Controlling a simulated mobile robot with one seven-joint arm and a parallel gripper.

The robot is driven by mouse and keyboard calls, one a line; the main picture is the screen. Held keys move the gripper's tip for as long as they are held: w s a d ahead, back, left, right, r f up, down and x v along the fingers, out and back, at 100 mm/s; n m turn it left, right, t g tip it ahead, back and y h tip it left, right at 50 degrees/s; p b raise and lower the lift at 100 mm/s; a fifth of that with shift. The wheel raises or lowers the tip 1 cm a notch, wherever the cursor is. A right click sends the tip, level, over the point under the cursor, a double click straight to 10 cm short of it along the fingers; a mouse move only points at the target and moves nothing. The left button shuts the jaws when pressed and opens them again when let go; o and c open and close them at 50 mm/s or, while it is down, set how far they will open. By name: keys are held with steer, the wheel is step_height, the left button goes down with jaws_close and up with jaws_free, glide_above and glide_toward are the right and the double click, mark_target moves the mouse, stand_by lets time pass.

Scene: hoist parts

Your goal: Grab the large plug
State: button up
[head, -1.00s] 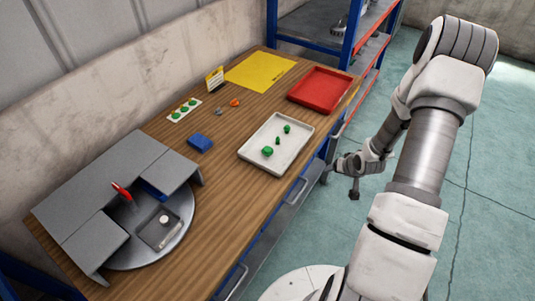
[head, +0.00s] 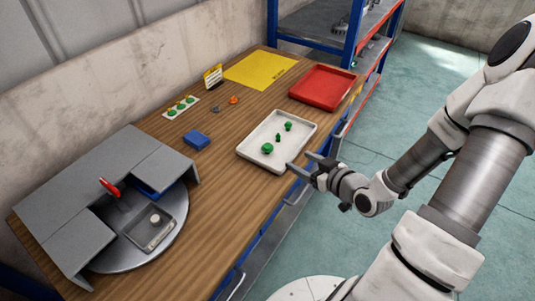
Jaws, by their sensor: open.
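A white tray (head: 250,161) on the wooden bench holds three green plugs. The large plug (head: 267,148) is the biggest, toward the tray's near left part. A tiny green plug (head: 278,136) lies near the middle, and a medium one (head: 288,126) is farther back. My gripper (head: 299,162) is open and empty at the tray's near right edge, its two fingers pointing left toward the large plug. It is apart from the plug; its exact height above the tray rim cannot be told.
A red tray (head: 322,88) and a yellow mat (head: 260,70) lie farther back. A blue block (head: 196,140) and a white strip with green pieces (head: 181,107) are left of the white tray. A grey turntable station (head: 178,222) stands at the near left. A shelf rack (head: 353,40) stands behind.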

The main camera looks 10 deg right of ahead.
steer(key=shift+f+b, duration=0.65)
steer(key=shift+b, duration=1.7)
steer(key=b, duration=0.3)
glide_toward(268, 146)
steer(key=x, duration=0.5)
steer(key=shift+d+f, duration=0.25)
steer(key=shift+d, duration=0.05)
steer(key=shift+a+r+b+x, duration=0.15)
steer(key=shift+b+x, duration=0.15)
steer(key=shift+x, duration=1.05)
steer(key=shift+a+r+b+x, duration=0.15)
steer(key=shift+b+x, duration=0.15)
steer(key=shift+x, duration=1.1)
jaws_close()
